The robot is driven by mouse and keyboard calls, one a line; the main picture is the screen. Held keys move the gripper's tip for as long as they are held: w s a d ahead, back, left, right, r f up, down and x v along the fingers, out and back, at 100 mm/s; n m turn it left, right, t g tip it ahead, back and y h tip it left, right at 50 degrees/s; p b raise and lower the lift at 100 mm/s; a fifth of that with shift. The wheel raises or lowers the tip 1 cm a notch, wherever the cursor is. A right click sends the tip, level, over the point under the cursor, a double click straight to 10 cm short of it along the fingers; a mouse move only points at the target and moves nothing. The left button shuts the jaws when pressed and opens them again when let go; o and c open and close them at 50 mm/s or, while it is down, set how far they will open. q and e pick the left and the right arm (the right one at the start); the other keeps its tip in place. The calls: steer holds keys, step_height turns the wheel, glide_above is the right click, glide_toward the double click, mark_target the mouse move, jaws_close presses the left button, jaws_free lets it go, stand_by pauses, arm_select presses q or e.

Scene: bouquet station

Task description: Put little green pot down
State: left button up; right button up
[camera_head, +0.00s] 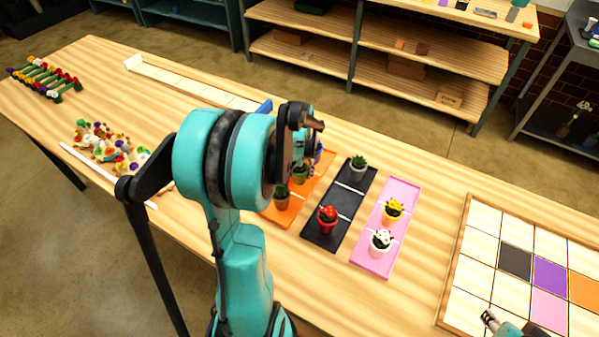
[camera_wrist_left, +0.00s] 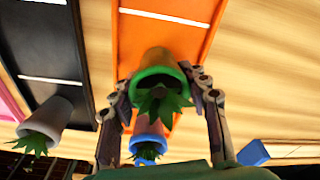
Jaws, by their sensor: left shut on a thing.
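The little green pot (camera_wrist_left: 160,75) with a spiky plant is between the two fingers of my left gripper (camera_wrist_left: 160,95) in the left wrist view. The fingers are shut on it. In the head view the green pot (camera_head: 300,174) shows beside my left wrist, over the orange mat (camera_head: 284,219). I cannot tell whether its base touches the mat. A blue pot (camera_wrist_left: 148,132) with a plant is close by in the wrist view. My right gripper (camera_head: 491,320) shows only in part at the lower right of the head view; its jaws are unclear.
A brown pot (camera_head: 282,200) stands on the orange mat. The black mat (camera_head: 325,239) holds a red pot (camera_head: 327,220) and a grey pot (camera_head: 357,168). The pink mat (camera_head: 371,264) holds yellow and white pots. A gridded board (camera_head: 484,215) lies right; loose flowers (camera_head: 108,148) lie left.

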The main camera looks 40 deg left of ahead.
arm_select(q)
steer(key=o, duration=1.5)
steer(key=shift+f, duration=0.1)
steer(key=r+p, duration=0.1)
steer(key=r, duration=0.2)
steer(key=r+p, duration=0.1)
steer(key=r, duration=0.3)
steer(key=s+d+r+p, duration=0.1)
steer(key=r+p, duration=0.1)
steer(key=r, duration=0.2)
steer(key=shift+s+r, duration=0.1)
steer(key=shift+r, duration=0.55)
steer(key=s+d+r+m+t, duration=0.1)
steer(key=s+d+m+t, duration=0.1)
steer(key=d, duration=0.6)
steer(key=s+d+m+t, duration=0.2)
steer(key=d, duration=0.6)
steer(key=s+d+r+m+t, duration=0.1)
steer(key=s+d+m+t, duration=0.1)
steer(key=d, duration=0.6)
steer(key=shift+s+d+r+m+h, duration=0.3)
steer(key=shift+r+m+h, duration=0.1)
steer(key=shift+m, duration=0.2)
